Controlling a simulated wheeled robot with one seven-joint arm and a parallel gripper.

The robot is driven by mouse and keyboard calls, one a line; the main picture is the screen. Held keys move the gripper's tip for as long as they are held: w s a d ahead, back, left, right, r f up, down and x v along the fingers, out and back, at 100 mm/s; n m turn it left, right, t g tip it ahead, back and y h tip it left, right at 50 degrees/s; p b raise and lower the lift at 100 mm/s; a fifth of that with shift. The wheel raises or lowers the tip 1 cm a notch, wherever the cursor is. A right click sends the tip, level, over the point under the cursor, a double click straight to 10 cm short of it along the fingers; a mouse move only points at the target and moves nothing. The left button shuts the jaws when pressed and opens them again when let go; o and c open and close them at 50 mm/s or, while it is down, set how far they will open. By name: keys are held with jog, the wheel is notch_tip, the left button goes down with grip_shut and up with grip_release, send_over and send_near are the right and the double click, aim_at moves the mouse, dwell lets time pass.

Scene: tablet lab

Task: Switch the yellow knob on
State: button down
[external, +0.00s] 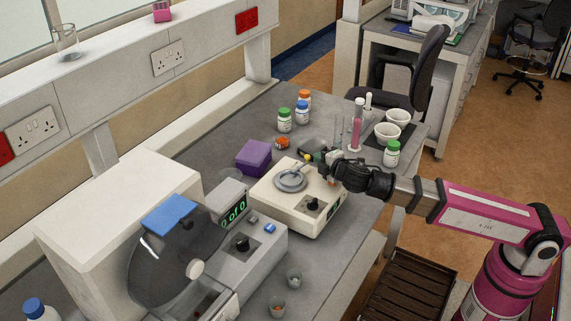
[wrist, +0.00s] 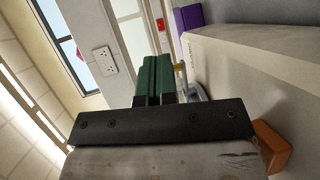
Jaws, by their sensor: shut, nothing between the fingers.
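A cream bench device (external: 290,222) with a round metal pan (external: 290,181), a black front dial (external: 313,204) and a green display stands on the bench. A small yellow piece (external: 308,158), perhaps the yellow knob, shows at its back beside my gripper (external: 306,155). In the wrist view, a yellow piece (wrist: 180,67) shows just right of my green fingers (wrist: 157,60). The fingers are together and empty. I cannot tell whether they touch it. The wrist mount hides part of the device.
A larger machine with a dark disc (external: 175,255) stands at the left. A purple box (external: 254,157), bottles (external: 285,120), a pink-filled cylinder (external: 357,130) and white bowls (external: 397,117) stand around the device. Small cups (external: 294,278) are near the front edge.

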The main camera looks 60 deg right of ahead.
jog(key=v, duration=1)
jog(key=shift+s+a, duration=0.1)
